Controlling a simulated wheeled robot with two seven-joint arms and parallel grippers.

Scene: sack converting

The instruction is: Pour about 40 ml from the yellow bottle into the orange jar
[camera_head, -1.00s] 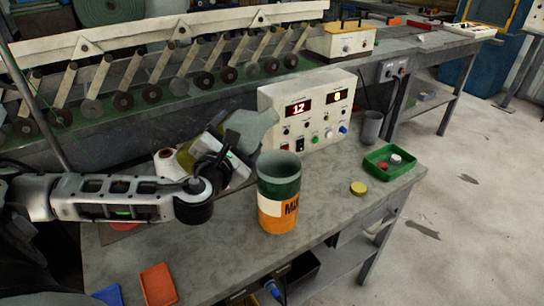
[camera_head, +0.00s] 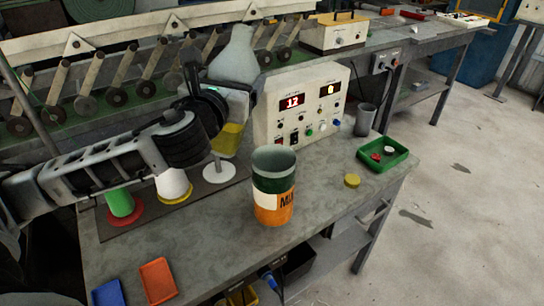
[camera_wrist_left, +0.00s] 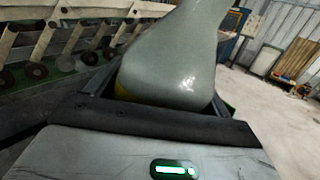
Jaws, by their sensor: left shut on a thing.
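The yellow bottle (camera_head: 228,138) has a smooth grey-green upper part and a yellow lower part. It stands roughly upright in my left gripper (camera_head: 228,95), left of and behind the orange jar. In the left wrist view the bottle's grey body (camera_wrist_left: 172,55) fills the space between the fingers, with a little yellow low at its left. The orange jar (camera_head: 273,208) stands upright and open on the bench, with an orange lower part, a white label area and a dark green upper part. Its contents are hidden. My right gripper is out of view.
The control box (camera_head: 300,110) stands close behind the jar. A yellow lid (camera_head: 352,180), a green tray (camera_head: 397,163) and a grey cup (camera_head: 366,121) are right.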

